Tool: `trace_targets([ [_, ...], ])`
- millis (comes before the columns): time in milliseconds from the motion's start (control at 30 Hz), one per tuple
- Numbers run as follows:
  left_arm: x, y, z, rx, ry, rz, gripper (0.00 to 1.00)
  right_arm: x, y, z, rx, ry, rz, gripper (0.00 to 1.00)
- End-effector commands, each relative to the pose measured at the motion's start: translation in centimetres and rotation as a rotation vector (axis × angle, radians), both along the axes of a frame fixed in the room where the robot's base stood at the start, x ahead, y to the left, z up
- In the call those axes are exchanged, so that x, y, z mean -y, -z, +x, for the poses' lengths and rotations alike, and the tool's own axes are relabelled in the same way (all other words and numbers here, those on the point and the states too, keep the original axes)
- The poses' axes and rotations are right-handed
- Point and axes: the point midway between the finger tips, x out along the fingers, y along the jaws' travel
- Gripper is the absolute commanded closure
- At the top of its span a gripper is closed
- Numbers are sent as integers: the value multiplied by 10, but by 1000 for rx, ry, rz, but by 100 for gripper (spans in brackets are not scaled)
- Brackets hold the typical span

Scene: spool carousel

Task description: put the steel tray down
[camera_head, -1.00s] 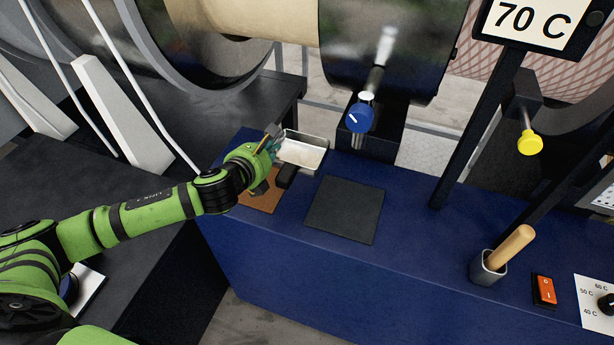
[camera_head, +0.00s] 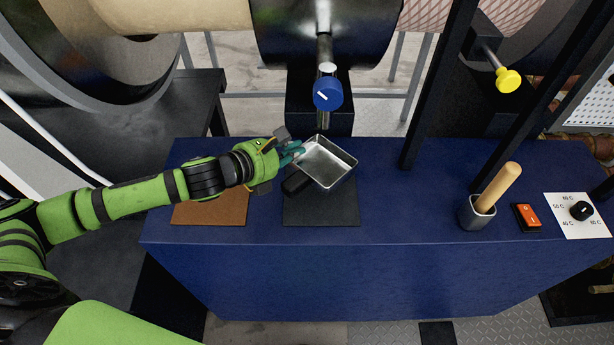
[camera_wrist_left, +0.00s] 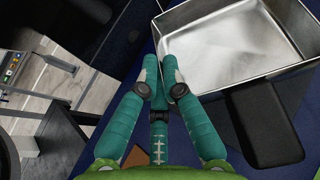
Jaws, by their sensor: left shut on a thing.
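The steel tray (camera_head: 327,163) is a shallow, open, shiny box with a black handle (camera_head: 296,184) at its front left. In the head view it is over the back part of the dark mat (camera_head: 325,211) on the blue bench. I cannot tell whether it touches the mat. My left gripper (camera_head: 297,151) is shut on the tray's left wall. In the left wrist view the teal fingers (camera_wrist_left: 160,82) meet at the tray's near corner, and the tray (camera_wrist_left: 235,50) looks empty inside. My right gripper is not in view.
A brown mat (camera_head: 211,207) lies left of the dark mat. A blue knob valve (camera_head: 327,94) stands behind the tray. To the right are a cup (camera_head: 477,212) with a wooden-handled tool, an orange switch (camera_head: 527,217) and a dial panel (camera_head: 577,215). The bench between is clear.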

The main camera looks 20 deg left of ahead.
Motion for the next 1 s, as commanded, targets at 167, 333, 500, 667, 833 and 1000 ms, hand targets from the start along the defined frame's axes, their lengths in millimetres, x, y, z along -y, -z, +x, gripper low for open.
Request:
trace_targets([
  [167, 0, 25, 1, 1, -2, -2, 100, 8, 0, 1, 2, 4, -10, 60],
  [333, 1, 45, -1, -3, -3, -4, 100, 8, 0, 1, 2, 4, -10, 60],
  [500, 0, 64, 0, 1, -2, -3, 100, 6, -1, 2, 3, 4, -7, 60],
  [667, 0, 66, 1, 3, -1, -1, 100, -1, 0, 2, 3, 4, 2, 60],
  [833, 0, 67, 1, 3, -1, -1, 100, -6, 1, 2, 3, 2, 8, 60],
  [1000, 0, 69, 0, 1, -2, 0, 69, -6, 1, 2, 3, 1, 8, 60],
])
